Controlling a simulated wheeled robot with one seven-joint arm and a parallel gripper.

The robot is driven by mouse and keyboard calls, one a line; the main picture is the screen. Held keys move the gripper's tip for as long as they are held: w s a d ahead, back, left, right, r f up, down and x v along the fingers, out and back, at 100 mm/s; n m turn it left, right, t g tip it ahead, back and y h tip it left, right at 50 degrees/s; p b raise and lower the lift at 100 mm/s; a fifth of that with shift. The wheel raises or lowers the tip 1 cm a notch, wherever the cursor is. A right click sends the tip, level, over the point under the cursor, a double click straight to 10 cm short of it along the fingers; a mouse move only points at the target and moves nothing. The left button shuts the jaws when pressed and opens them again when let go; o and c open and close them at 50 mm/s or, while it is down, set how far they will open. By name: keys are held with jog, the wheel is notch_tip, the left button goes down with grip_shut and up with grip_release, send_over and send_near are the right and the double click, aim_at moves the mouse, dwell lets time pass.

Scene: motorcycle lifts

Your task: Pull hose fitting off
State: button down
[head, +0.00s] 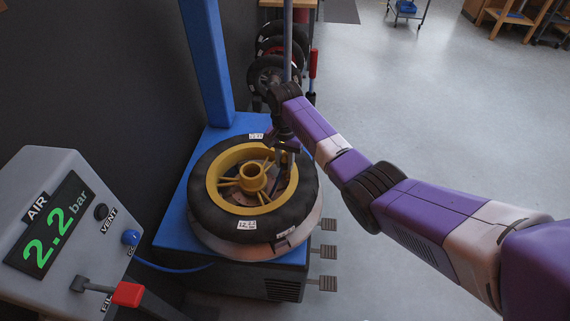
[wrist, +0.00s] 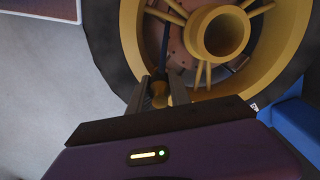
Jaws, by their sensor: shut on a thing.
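A brass-coloured hose fitting (wrist: 160,92) sits between the two fingers of my gripper (wrist: 161,90) in the wrist view. My gripper is shut on it, at the inner side of the yellow rim. A dark blue hose (wrist: 165,45) runs from the fitting across the rim opening. In the head view my gripper (head: 285,150) is at the far right part of the wheel's yellow rim (head: 218,165). The fitting is too small and covered there to make out. Whether it still sits on the valve cannot be told.
The black tyre (head: 207,210) lies flat on the blue tyre machine (head: 175,232), with pedals (head: 328,252) at its right. A grey air box (head: 25,190) reading 2.2 bar stands at left, with a red-handled lever (head: 128,294). Open floor lies to the right.

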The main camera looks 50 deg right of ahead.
aim_at(285, 154)
jog(key=shift+r+p, duration=0.3)
jog(key=shift+r, duration=0.05)
jog(key=shift+r+p, duration=0.3)
jog(key=shift+p, duration=0.05)
jog(key=shift+r+p, duration=2.4)
jog(key=shift+p, duration=0.1)
